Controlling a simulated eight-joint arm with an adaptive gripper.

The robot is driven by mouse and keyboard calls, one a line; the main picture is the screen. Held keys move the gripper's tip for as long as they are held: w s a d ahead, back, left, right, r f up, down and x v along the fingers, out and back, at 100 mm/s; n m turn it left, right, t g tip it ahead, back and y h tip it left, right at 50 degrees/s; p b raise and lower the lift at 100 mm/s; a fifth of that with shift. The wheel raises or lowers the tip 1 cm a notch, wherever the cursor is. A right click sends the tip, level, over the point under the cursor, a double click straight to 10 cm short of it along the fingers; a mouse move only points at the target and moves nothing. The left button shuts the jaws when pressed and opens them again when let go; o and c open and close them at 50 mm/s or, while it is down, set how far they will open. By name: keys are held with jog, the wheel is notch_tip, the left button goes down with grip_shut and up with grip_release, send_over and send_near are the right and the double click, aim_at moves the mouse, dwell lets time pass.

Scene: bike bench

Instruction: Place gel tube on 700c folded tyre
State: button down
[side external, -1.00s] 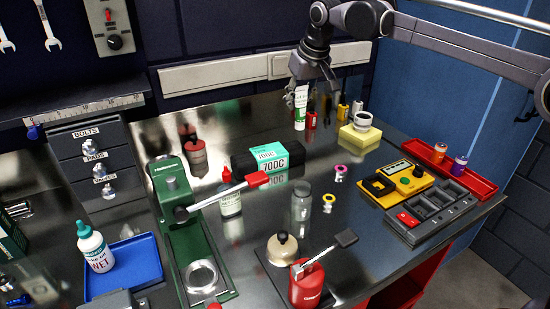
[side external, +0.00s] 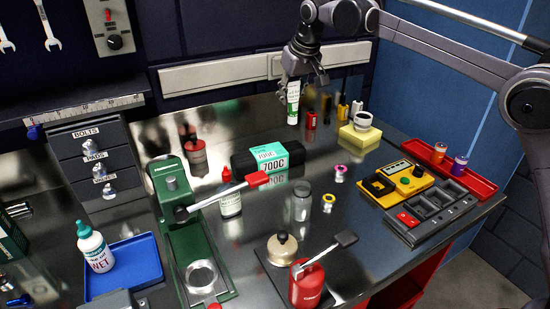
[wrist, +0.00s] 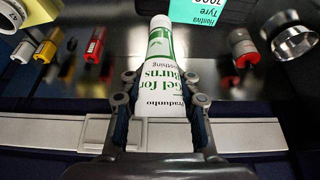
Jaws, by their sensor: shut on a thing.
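The gel tube (side external: 293,101) is white and green and hangs upright below my gripper (side external: 305,80) in the side view. In the wrist view the gel tube (wrist: 162,75) lies between the two fingers of my gripper (wrist: 160,88), which is shut on it. The 700c folded tyre (side external: 241,162) is a black roll with a teal and white label, lying on the bench to the left of the tube and nearer the camera. Part of its label (wrist: 195,10) shows at the top of the wrist view.
A red cylinder (side external: 311,120) and small yellow items stand close right of the tube. A yellow block with a white ring (side external: 360,132) is further right. A green press (side external: 175,190) with a red-tipped lever (side external: 258,180) and a bottle (side external: 230,200) stand in front of the tyre.

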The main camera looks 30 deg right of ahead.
jog(key=shift+w+a+f, duration=0.35)
jog(key=shift+a+f, duration=0.65)
jog(key=shift+f, duration=0.3)
jog(key=shift+w+a+f, duration=0.3)
jog(key=shift+a+f, duration=0.7)
jog(key=shift+f, duration=0.3)
jog(key=shift+w+a+f, duration=0.35)
jog(key=shift+a+f, duration=0.65)
jog(key=shift+f, duration=0.3)
jog(key=shift+f, duration=0.1)
jog(key=c, duration=1)
grip_release()
jog(key=shift+o, duration=0.2)
